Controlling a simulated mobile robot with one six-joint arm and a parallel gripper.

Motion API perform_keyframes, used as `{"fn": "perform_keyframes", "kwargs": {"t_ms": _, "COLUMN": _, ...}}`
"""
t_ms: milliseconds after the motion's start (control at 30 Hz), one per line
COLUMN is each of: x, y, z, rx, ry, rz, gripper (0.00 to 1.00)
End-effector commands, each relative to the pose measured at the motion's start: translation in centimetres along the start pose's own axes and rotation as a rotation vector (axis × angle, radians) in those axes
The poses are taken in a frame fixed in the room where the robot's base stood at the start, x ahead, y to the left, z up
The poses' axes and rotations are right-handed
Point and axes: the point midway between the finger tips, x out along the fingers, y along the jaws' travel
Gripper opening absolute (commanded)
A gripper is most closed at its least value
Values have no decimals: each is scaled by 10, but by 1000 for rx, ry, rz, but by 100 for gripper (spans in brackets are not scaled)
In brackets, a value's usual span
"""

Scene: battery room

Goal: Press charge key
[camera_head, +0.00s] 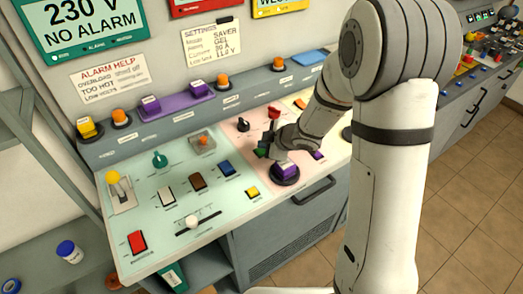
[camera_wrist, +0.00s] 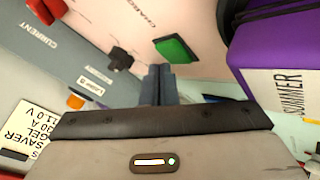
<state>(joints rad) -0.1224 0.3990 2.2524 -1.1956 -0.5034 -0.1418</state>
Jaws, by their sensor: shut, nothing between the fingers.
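A green key (camera_wrist: 178,48) sits on the pale pink panel in the wrist view, near printed lettering that looks like "CHARGE". In the head view the green key (camera_head: 261,153) shows small beside my gripper and is partly hidden by it. My gripper (camera_wrist: 158,72) is shut and empty, its dark fingertips close to the green key's lower left edge in the picture. I cannot tell whether they touch it. In the head view my wrist is over the pink part of the panel, and the fingertips are hard to make out.
A large purple block (camera_wrist: 285,60) stands close right of my fingers; it also shows in the head view (camera_head: 287,170). A black knob (camera_wrist: 121,58) is to their left. A red-topped control (camera_head: 274,112) stands behind my wrist. The green panel (camera_head: 165,235) holds several switches.

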Motion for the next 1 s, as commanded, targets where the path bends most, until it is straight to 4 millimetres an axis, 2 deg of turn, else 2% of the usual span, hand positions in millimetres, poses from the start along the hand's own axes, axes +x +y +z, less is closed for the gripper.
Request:
{"fn": "perform_keyframes", "kwargs": {"t_ms": 33, "x": 5, "y": -12, "z": 8, "rx": 4, "ry": -12, "rz": -22, "gripper": 0}}
{"fn": "perform_keyframes", "kwargs": {"t_ms": 1000, "x": 11, "y": -17, "z": 12, "rx": 1, "ry": -12, "rz": -23, "gripper": 0}}
